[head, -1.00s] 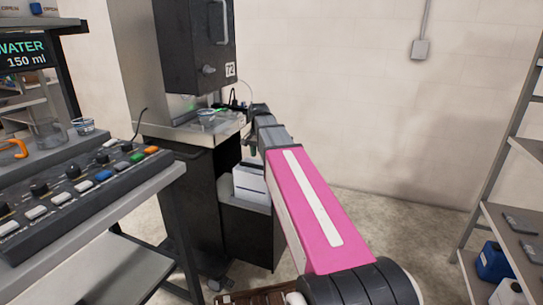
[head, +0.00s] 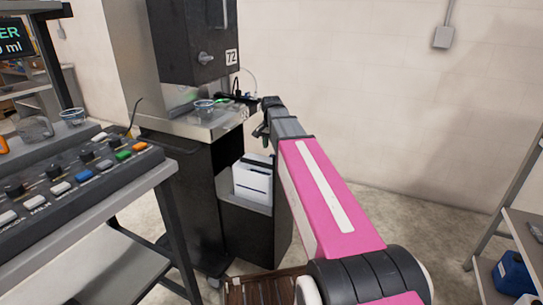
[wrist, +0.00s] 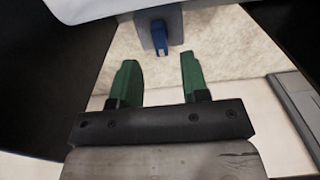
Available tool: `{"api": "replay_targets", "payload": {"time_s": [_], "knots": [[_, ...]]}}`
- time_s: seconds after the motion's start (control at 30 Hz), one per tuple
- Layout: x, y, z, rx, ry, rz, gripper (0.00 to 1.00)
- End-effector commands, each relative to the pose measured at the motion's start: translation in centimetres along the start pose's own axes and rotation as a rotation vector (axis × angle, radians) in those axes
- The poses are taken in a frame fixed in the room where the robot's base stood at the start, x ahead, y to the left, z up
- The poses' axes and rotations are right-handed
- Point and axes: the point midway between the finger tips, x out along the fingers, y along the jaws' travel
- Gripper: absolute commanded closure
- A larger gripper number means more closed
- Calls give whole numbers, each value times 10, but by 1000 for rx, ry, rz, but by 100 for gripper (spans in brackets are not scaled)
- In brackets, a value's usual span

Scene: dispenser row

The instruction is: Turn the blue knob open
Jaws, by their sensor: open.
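The blue knob (wrist: 160,36) shows in the wrist view at the top centre, on a grey block under a pale surface. My gripper (wrist: 156,76) has two green fingers spread apart with nothing between them. The knob lies beyond the fingertips, apart from them and roughly in line with the gap. In the head view my pink arm reaches toward the dark dispenser (head: 190,40) marked 72. I cannot make out the blue knob in the head view.
A clear cup (head: 204,107) stands on the dispenser's ledge. A button panel (head: 75,180) with coloured buttons is on the bench at left. A white box (head: 252,180) sits in a black compartment below. Shelves (head: 520,235) stand at right. The floor between is mostly clear.

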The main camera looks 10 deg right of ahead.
Motion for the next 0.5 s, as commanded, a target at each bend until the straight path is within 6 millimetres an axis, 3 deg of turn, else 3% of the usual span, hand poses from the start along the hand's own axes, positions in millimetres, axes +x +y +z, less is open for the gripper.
{"api": "replay_targets", "payload": {"time_s": [0.23, 0.5], "knots": [[35, 0, 0, 0, 0, 0, 58], [50, 0, 0, 0, 1, 0, 58]]}}
